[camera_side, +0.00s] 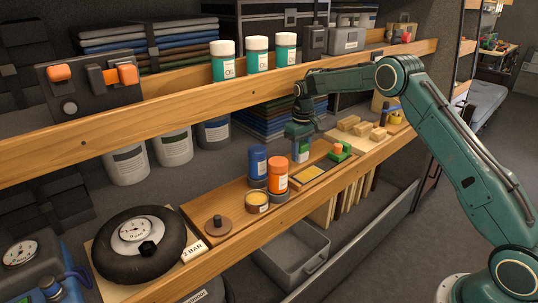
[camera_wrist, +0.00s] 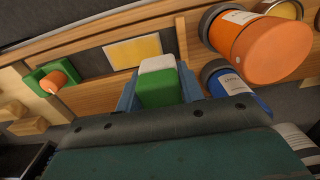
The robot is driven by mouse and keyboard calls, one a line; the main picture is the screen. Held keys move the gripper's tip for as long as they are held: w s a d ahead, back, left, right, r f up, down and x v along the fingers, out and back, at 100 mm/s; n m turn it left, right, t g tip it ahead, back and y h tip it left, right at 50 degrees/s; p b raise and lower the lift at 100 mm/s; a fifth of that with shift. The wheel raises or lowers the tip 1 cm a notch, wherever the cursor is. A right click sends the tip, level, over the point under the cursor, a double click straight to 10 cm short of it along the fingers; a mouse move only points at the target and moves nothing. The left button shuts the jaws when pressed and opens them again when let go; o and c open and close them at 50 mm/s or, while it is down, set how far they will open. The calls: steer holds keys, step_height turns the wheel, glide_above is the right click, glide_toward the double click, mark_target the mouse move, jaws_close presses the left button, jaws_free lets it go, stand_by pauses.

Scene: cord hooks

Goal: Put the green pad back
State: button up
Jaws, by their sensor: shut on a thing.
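My gripper (camera_side: 301,150) is shut on a green pad (camera_wrist: 158,92), a green block with a white end. In the wrist view it sits between my two blue fingers (camera_wrist: 158,90). In the side view my gripper points down at the rear of the wooden board (camera_side: 233,211), right of the blue bottle; the fingers hide much of the pad. I cannot tell whether the pad touches the board. A flat yellow piece in a dark tray (camera_side: 309,173) lies just in front; its yellow face shows beyond the pad in the wrist view (camera_wrist: 132,51).
A blue bottle (camera_side: 258,160) and an orange bottle (camera_side: 277,174) stand close left of my gripper. A green holder (camera_side: 346,150) with an orange knob is to the right, with wooden blocks (camera_side: 361,129) beyond. The upper shelf edge (camera_side: 200,100) runs above.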

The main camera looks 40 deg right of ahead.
steer(key=shift+s+a+f+n, duration=0.25)
steer(key=shift+s+a+n, duration=0.15)
steer(key=shift+s+n, duration=0.1)
steer(key=s+a+f+n, duration=0.2)
steer(key=s+a+n, duration=0.9)
steer(key=s+n, duration=0.55)
steer(key=w+a+r, duration=0.4)
steer(key=w+a, duration=0.9)
steer(key=w, duration=0.4)
steer(key=shift+a+r, duration=0.2)
steer(key=shift+a, duration=0.2)
steer(key=shift+n, duration=0.25)
steer(key=shift+f, duration=3.2)
steer(key=shift+f, duration=0.1)
